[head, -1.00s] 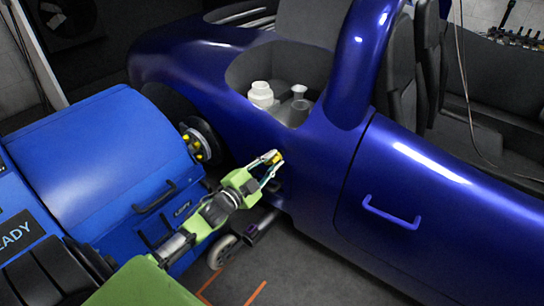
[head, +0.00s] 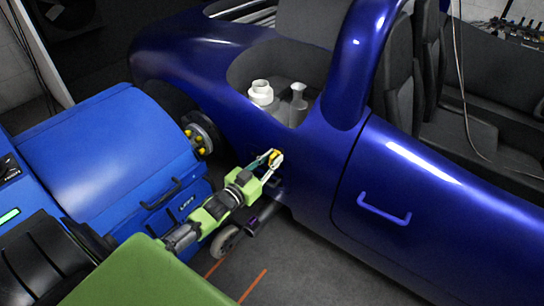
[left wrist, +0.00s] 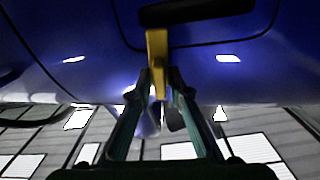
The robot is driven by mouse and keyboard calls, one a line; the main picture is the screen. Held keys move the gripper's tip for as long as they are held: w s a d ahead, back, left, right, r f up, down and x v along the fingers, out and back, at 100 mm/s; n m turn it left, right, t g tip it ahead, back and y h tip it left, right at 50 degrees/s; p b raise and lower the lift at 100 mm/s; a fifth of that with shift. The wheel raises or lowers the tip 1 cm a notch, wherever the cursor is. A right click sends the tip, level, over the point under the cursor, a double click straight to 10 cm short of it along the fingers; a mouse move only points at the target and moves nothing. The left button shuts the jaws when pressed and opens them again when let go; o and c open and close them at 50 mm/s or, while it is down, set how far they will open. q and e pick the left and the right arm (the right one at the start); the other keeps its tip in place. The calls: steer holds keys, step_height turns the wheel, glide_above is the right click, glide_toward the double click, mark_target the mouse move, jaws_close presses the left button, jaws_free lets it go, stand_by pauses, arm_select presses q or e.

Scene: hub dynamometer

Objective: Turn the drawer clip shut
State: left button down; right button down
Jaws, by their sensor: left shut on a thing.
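The drawer clip (left wrist: 157,50) is a small yellow bar on the blue car's side. In the left wrist view it stands upright across the dark seam of a rounded panel. In the head view the yellow clip (head: 275,156) shows between the fingertips, low on the car body behind the door. My left gripper (left wrist: 158,84) has its two fingers closed on the clip's lower end. The same gripper shows in the head view (head: 272,160), reaching in from the lower left. My right gripper is not in view.
A black handle (left wrist: 195,11) is on the panel above the clip. The blue dynamometer unit (head: 100,150) stands left of my arm, near the wheel hub (head: 199,137). White bottles (head: 261,92) stand in the car's recess. Floor at the lower middle is clear.

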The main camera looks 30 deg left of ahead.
arm_select(q)
steer(key=shift+n, duration=0.6)
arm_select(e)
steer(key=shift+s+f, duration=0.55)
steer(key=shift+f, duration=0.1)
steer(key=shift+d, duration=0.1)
arm_select(q)
steer(key=c, duration=2.1)
jaws_free()
steer(key=shift+c, duration=0.2)
steer(key=s, duration=1.2)
steer(key=shift+a, duration=0.45)
